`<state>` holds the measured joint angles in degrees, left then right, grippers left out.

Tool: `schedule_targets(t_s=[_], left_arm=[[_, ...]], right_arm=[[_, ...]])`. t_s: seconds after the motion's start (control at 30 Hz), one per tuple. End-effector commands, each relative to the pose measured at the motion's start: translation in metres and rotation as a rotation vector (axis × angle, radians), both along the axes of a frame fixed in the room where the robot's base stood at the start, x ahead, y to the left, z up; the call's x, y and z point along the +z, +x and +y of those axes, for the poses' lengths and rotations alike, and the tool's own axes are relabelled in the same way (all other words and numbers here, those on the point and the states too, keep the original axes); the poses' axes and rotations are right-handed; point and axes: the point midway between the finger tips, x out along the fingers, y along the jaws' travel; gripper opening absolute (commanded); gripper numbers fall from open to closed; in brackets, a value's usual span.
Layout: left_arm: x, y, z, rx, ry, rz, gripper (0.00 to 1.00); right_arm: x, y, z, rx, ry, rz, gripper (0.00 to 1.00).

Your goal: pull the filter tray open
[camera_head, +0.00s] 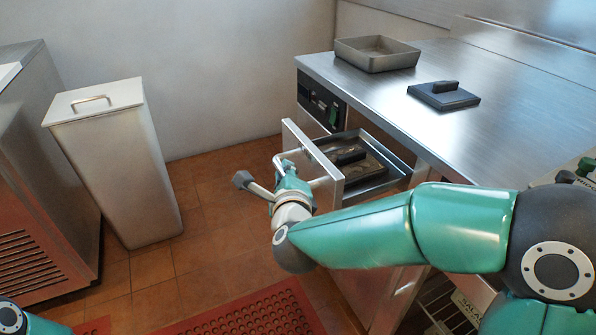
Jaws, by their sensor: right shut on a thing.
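The filter tray (318,158) is a metal drawer under the steel counter. It stands out from the counter front, its inside visible. A dark block with a raised grip (348,155) lies inside it. A bar handle (281,159) is on its pale front panel. My right gripper (284,172) is at this handle and shut on it, its arm coming from the right across the counter front. The wrist partly hides the handle and fingers. My left gripper is out of view; only a bit of my left arm shows at the bottom left corner.
A steel pan (376,65) and a dark block with a grip (444,96) sit on the counter (500,110). A tall white bin (118,165) stands at the left by a steel unit (40,200). Red mats (255,315) lie on the tiled floor, clear in front of the tray.

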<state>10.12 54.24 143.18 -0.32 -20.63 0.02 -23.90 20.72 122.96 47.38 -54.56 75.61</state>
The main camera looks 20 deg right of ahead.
Motion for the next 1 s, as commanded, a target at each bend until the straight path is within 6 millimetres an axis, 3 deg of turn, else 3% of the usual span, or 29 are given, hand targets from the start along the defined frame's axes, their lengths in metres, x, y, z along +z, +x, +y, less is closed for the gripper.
schedule_targets(t_s=[0.33,0.37,0.5,0.83,1.0], left_arm=[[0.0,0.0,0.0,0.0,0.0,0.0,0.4],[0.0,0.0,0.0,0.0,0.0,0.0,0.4],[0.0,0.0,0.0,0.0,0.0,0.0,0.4],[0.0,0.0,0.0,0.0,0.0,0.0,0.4],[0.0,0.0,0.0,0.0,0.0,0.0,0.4]], right_arm=[[-0.005,-0.001,0.001,0.0,0.001,0.013,0.0],[-0.006,-0.001,0.001,0.0,0.001,0.013,0.23],[-0.004,-0.001,0.001,0.001,0.001,0.01,0.43],[-0.001,-0.002,0.002,0.0,0.001,0.004,0.43],[0.003,-0.017,0.005,0.003,0.001,0.003,0.43]])
